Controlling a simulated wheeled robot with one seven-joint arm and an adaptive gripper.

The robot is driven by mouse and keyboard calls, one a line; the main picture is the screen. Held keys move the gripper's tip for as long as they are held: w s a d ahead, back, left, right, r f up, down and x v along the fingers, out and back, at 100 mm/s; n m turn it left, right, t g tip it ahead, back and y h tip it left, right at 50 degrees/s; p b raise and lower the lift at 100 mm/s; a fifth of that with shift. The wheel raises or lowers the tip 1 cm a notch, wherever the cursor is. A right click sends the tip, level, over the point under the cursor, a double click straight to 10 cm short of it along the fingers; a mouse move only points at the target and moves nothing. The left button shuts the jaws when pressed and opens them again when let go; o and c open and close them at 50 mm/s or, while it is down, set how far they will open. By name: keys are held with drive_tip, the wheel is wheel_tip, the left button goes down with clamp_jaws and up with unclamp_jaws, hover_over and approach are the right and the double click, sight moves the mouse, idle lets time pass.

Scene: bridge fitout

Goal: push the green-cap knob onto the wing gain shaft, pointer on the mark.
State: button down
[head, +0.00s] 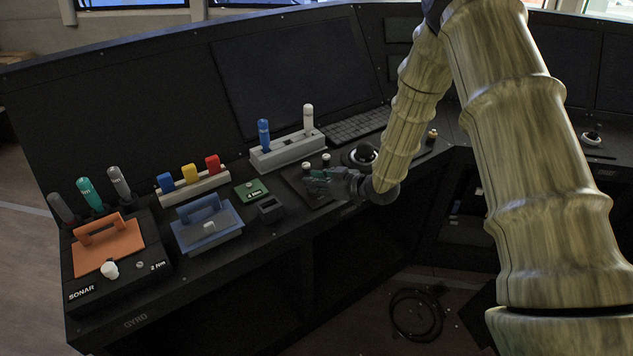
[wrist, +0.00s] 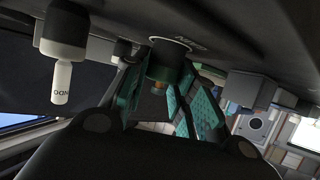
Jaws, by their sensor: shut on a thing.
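My gripper (head: 330,183) is low over the console, in front of the small white-topped knobs. In the wrist view its teal finger pads (wrist: 158,98) stand on both sides of a dark knob with a green part (wrist: 162,66) and a copper-coloured end. I take this as the green-cap knob, and the gripper is shut on it. The knob is close to a dark round collar on the panel; I cannot tell whether it is seated. The wing gain shaft, the pointer and the mark cannot be made out. In the head view the fingers hide the knob.
White-topped knobs (head: 307,166) stand just behind my gripper, and a round black control (head: 363,155) to its right. A grey block (head: 287,150) with blue and white levers is behind. A green plate (head: 252,190) and small dark box (head: 271,209) lie left.

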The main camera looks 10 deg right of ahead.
drive_tip(key=c, duration=1.1)
unclamp_jaws()
drive_tip(key=v, duration=1.2)
